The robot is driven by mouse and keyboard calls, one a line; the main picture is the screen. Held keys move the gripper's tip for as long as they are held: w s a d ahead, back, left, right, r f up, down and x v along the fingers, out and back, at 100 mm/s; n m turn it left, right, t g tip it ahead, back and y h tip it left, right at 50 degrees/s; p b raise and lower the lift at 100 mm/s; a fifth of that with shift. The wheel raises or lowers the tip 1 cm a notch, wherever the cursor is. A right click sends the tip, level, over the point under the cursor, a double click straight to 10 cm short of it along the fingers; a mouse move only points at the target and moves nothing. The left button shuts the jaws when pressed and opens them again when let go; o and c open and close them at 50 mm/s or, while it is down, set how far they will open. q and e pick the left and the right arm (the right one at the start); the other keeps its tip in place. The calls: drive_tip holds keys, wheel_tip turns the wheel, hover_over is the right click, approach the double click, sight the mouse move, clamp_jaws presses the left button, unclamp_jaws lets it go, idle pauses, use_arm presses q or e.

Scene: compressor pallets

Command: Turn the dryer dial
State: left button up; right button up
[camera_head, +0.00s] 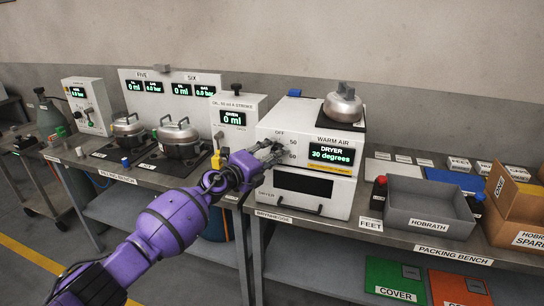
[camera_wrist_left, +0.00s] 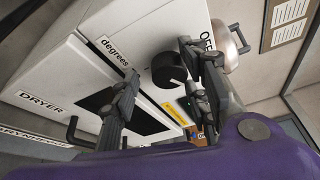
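The dryer (camera_head: 336,184) is a white box on the packing bench, with a dark window and a handle low on its front. Its green display (camera_head: 331,154) reads 30 degrees. My left gripper (camera_head: 274,151) is at the upper left of the dryer's front, beside the marks OFF, 50 and 60, and hides the dial in the head view. In the left wrist view the black round dial (camera_wrist_left: 168,70) shows between the two spread fingers of my left gripper (camera_wrist_left: 160,66). I cannot tell whether either finger touches it. My right gripper is in neither view.
A metal pot (camera_head: 343,106) stands on top of the dryer at the right. A grey Hobrath bin (camera_head: 430,208) is on the bench at the right.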

use_arm(q)
drive_tip(key=shift+d+f, duration=0.1)
drive_tip(key=v, duration=1.2)
